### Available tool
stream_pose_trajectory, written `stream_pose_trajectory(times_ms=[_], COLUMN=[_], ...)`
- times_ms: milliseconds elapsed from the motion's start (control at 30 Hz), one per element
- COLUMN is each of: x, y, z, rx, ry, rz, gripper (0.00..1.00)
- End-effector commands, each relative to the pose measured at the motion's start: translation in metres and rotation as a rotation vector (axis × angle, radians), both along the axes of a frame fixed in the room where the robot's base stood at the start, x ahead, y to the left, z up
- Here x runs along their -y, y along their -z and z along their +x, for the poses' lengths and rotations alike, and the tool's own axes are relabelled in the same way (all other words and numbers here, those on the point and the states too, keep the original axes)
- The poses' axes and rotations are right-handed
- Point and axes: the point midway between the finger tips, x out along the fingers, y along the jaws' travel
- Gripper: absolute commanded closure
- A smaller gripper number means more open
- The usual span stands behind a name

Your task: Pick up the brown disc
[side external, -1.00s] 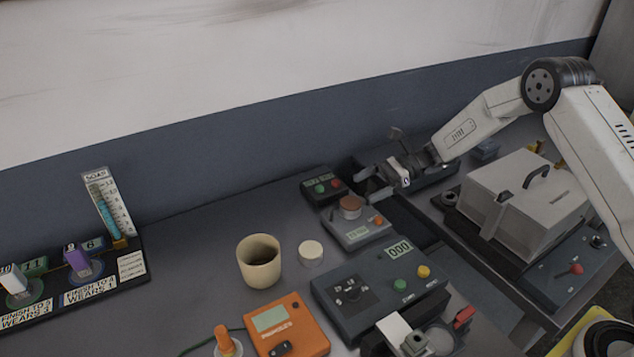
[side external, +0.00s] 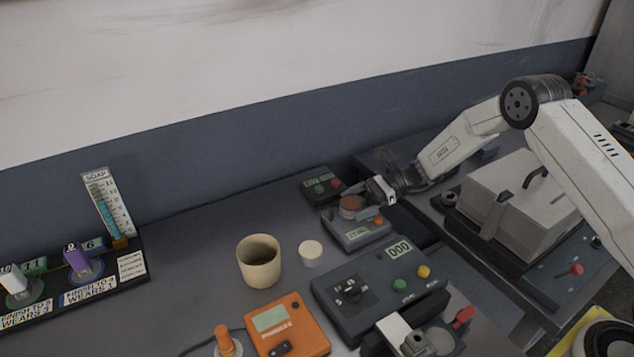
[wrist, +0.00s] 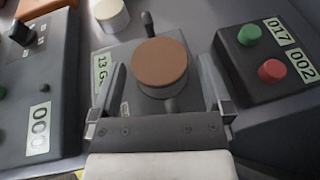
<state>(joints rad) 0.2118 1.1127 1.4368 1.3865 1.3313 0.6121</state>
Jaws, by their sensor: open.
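The brown disc (wrist: 160,62) lies flat on the round pan of a small grey scale (side external: 362,232). In the side view the disc (side external: 351,203) is partly covered by my gripper (side external: 366,197), which is low at the scale. In the wrist view my gripper (wrist: 162,85) is open, with one finger on the left of the disc and one on the right. Gaps show between the disc and both fingers. Whether the fingertips are at the disc's height is hard to tell.
A box with green and red buttons (side external: 323,186) stands close behind the scale. A grey control box (side external: 365,290) is in front. A white cylinder (side external: 311,253) and a cream cup (side external: 259,262) stand to the left. A lidded grey box (side external: 520,205) is at right.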

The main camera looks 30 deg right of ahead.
Motion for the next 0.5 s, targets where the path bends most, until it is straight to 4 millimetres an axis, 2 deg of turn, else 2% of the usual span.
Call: stream_pose_trajectory(times_ms=[367,400,467,500], x=[0.0003,0.0003,0.0003,0.0004], y=[0.0000,-0.0001,0.0000,-0.0001], z=[0.0000,0.0000,0.0000,0.0000], rx=[0.000,0.000,0.000,0.000], ry=[0.000,0.000,0.000,0.000], rz=[0.000,0.000,0.000,0.000], gripper=[0.00,0.06,0.25,0.38])
